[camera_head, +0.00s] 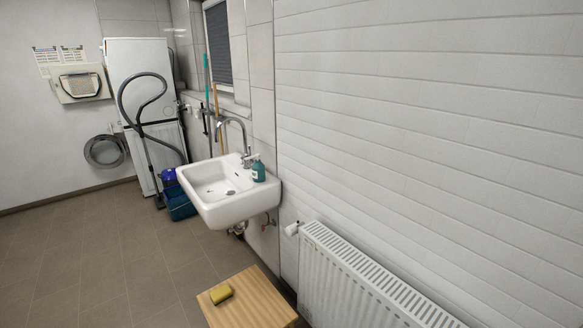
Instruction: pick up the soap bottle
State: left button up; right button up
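The soap bottle (258,171) is a small teal bottle with a pale pump top and a light label. It stands upright on the right rear corner of the white wall sink (222,208), beside the tap (243,140). Neither of my grippers shows in the head view. Nothing hides the bottle.
A white radiator (350,285) lines the right wall. A blue bucket (180,206) and a vacuum hose (140,110) are beyond the sink. The tiled floor (90,265) at left is clear.

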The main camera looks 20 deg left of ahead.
aim_at(257, 168)
jog(key=i+l+z, duration=0.15)
jog(key=i, duration=0.7)
